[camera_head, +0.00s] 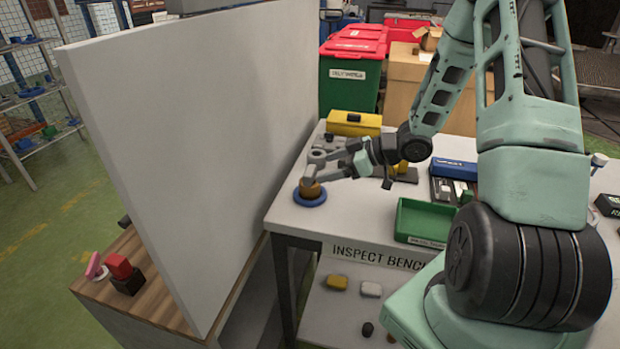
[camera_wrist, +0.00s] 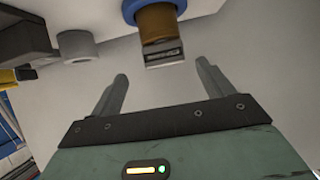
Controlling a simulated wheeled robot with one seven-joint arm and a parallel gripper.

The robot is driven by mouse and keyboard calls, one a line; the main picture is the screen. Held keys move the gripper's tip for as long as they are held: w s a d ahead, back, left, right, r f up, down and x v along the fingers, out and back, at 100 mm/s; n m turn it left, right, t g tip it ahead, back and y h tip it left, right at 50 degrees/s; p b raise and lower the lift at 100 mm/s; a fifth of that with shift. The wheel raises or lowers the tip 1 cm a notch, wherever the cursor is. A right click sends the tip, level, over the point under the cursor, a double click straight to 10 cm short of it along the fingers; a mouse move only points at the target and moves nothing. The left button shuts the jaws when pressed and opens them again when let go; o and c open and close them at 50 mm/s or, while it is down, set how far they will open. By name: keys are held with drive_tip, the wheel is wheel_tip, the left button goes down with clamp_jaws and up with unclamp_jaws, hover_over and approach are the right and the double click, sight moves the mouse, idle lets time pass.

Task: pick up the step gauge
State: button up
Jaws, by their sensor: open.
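A stepped piece, which looks like the step gauge (camera_head: 310,197), stands at the left end of the inspection bench. It has a wide blue round base and a narrower brown cylinder. In the wrist view the step gauge (camera_wrist: 156,20) also shows a grey block at its near end. My gripper (camera_head: 317,169) is open and empty, reaching in from the right close to the piece's top. In the wrist view the gripper's two fingers (camera_wrist: 162,72) are spread, with the grey block just beyond and between their tips. I see no contact. A finger partly hides the piece in the head view.
A tall white panel (camera_head: 185,130) rises close to the left of the bench. A grey cylinder (camera_wrist: 76,46) stands near the piece. A yellow box (camera_head: 353,122), green tray (camera_head: 411,237) and blue box (camera_head: 454,168) sit on the bench. Bare bench top lies in front of my gripper.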

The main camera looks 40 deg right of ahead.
sight(314, 171)
drive_tip(key=shift+a+p+x, duration=0.25)
drive_tip(key=shift+p+x, duration=0.25)
drive_tip(key=shift+x, duration=2.7)
drive_tip(key=shift+s, duration=0.2)
drive_tip(key=c, duration=1.2)
drive_tip(key=shift+c, duration=0.2)
drive_tip(key=shift+r, duration=0.1)
